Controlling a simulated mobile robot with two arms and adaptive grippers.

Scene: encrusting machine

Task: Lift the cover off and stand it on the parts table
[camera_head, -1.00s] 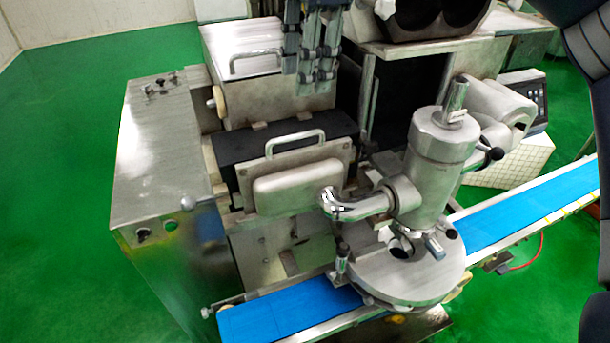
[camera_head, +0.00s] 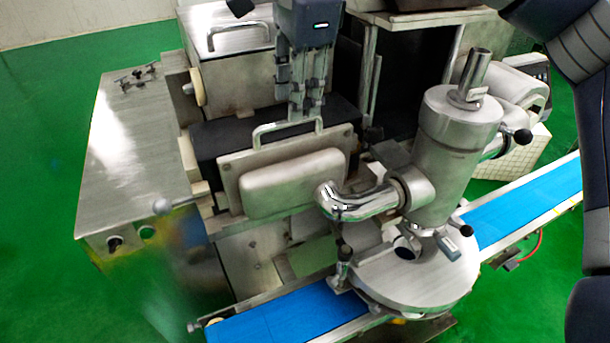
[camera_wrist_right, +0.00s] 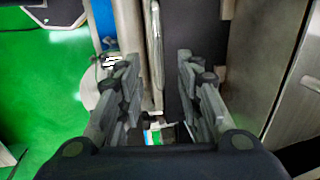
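The steel cover (camera_head: 290,182) with a raised panel and a bar handle (camera_head: 287,132) stands tilted on the front of the machine. My right gripper (camera_head: 304,116) points down just above and behind the handle in the head view, fingers apart. In the right wrist view, the gripper (camera_wrist_right: 155,105) is open, and a narrow upright metal piece (camera_wrist_right: 155,60), probably the handle or cover edge, shows between the fingers. I cannot tell whether they touch it. My left gripper is not in view. I cannot make out a parts table.
A steel cylinder with a curved pipe (camera_head: 355,200) stands close to the cover's right side, above a round plate (camera_head: 415,280). A blue conveyor (camera_head: 270,322) runs below. A steel cabinet (camera_head: 130,170) is at left. Green floor is clear at far left.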

